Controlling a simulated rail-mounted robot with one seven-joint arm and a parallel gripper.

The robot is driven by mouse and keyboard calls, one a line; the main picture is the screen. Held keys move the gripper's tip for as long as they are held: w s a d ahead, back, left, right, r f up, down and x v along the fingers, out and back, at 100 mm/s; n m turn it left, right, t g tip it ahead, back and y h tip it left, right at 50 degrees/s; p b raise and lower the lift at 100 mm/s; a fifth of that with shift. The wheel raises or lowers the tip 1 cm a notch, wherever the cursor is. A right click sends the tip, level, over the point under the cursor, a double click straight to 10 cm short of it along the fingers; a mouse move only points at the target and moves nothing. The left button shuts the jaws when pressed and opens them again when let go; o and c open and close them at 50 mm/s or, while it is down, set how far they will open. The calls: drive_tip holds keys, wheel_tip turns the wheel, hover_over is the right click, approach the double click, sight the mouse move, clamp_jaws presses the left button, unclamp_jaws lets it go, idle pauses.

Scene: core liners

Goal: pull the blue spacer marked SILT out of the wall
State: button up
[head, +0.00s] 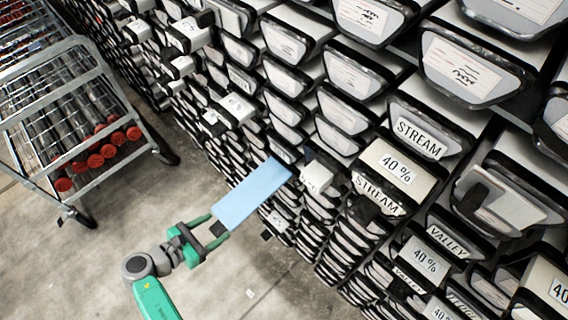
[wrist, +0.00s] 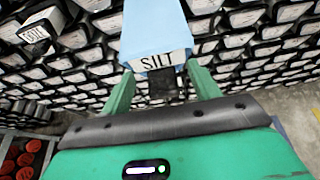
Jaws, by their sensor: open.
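The light-blue spacer (head: 254,193) sticks far out of the wall of liners in the head view, its inner end still among them. In the wrist view its end face carries the label SILT (wrist: 160,61), and its blue top (wrist: 155,27) runs back toward the wall. A dark tab (wrist: 162,86) projects from below the label. My gripper (head: 217,227) is open at the spacer's outer end. Its two green fingers stand on either side of the tab in the wrist view (wrist: 161,78), with visible gaps. I cannot tell whether either fingertip touches the blue end.
The wall is packed with dark-edged liners (head: 357,78). Several white spacers stick out, including one marked STREAM (head: 395,173). A metal cart (head: 70,120) with red-capped tubes (head: 95,160) stands at left. Concrete floor (head: 110,225) lies clear between cart and arm.

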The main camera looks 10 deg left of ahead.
drive_tip(key=p+v, duration=0.1)
drive_tip(key=v, duration=0.6)
drive_tip(key=shift+s+r, duration=0.15)
drive_tip(key=shift+s, duration=0.05)
drive_tip(key=shift+a, duration=0.1)
